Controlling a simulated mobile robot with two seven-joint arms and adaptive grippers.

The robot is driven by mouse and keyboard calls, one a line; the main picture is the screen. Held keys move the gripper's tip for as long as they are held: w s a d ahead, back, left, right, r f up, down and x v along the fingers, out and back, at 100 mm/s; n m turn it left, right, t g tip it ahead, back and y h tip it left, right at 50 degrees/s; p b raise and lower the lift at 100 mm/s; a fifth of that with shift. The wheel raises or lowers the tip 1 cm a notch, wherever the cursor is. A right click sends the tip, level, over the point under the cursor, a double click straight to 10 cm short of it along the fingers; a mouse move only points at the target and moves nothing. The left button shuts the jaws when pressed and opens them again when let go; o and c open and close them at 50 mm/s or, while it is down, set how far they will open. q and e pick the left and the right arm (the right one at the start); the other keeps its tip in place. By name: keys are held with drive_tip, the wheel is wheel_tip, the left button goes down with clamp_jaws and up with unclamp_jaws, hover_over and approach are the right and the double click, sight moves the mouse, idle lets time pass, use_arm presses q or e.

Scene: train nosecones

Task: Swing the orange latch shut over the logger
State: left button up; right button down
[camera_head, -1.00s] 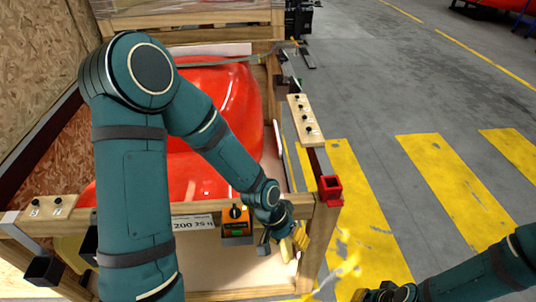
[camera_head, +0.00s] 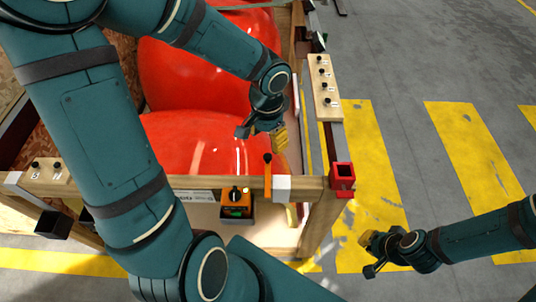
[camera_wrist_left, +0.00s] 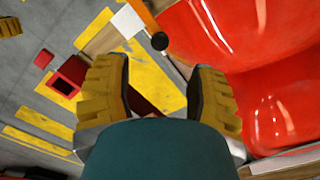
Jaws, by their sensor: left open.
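The logger (camera_head: 236,204), an orange-and-black box with a dial and a green display, sits at the front wooden rail. The orange latch (camera_head: 267,178) stands upright to its right, apart from its front, with a black knob on top and a white block beside it. In the left wrist view the latch (camera_wrist_left: 146,14) shows at the top, its knob beyond my fingers. My left gripper (camera_head: 278,138) is open and empty, above and behind the latch; its yellow fingers (camera_wrist_left: 160,92) are spread apart. My right gripper (camera_head: 368,246) is at the lower right, away from the latch; its opening is unclear.
Red nosecones (camera_head: 190,80) fill the crate behind the front rail (camera_head: 308,186). A red square socket (camera_head: 342,178) stands at the rail's right corner. A pegged board (camera_head: 325,87) lies along the right side.

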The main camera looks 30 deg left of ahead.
sight(268, 156)
use_arm(q)
wheel_tip(268, 156, down, 8)
drive_tip(key=shift+f+b, duration=0.15)
drive_tip(key=shift+b, duration=0.8)
clamp_jaws()
